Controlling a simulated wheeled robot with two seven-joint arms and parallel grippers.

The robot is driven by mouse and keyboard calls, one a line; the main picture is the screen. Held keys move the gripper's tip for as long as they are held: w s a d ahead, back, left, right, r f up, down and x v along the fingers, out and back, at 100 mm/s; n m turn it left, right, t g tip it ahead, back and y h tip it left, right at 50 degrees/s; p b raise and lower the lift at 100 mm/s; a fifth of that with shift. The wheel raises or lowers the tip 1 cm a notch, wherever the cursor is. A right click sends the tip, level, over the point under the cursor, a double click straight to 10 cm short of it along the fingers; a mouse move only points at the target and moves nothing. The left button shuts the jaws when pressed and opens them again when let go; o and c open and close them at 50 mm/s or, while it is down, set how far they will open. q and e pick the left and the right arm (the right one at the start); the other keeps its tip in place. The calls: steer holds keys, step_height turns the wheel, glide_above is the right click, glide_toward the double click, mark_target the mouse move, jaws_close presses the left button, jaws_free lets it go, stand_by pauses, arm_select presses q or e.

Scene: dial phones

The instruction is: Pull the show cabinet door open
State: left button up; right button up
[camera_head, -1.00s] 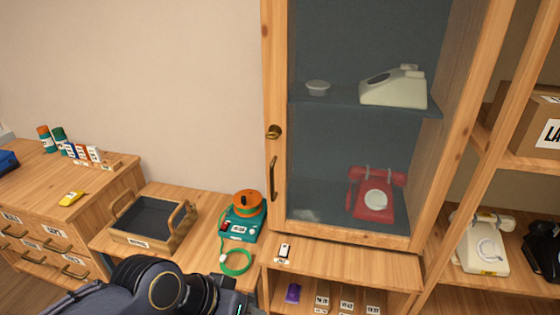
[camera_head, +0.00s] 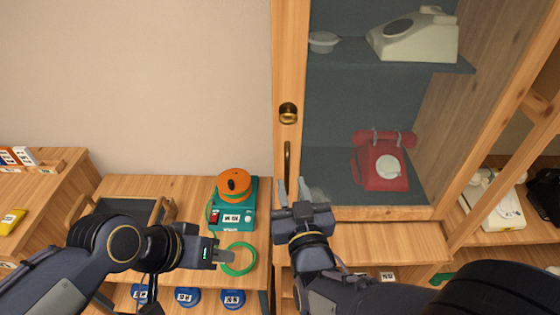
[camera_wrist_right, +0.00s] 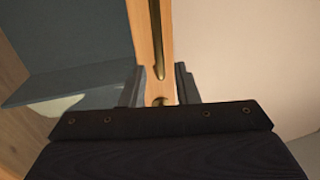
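The show cabinet door has a wooden frame (camera_head: 290,70) around a glass pane and looks closed. Its round brass knob (camera_head: 288,113) sits above a slim vertical brass handle (camera_head: 287,158) on the left stile. My right gripper (camera_head: 294,187) is open at the lower end of the handle. In the right wrist view, the handle (camera_wrist_right: 157,40) runs down between the spread fingers of the right gripper (camera_wrist_right: 162,85); contact cannot be told. My left gripper (camera_head: 228,257) is low over the side counter, apart from the door; its finger gap is unclear.
A red phone (camera_head: 382,165) and a cream phone (camera_head: 415,35) stand inside the cabinet.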

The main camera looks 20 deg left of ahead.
mark_target(288, 170)
steer(key=p+x, duration=0.1)
steer(key=x, duration=0.5)
steer(key=shift+w+a, duration=0.1)
steer(key=shift+w, duration=0.15)
jaws_close()
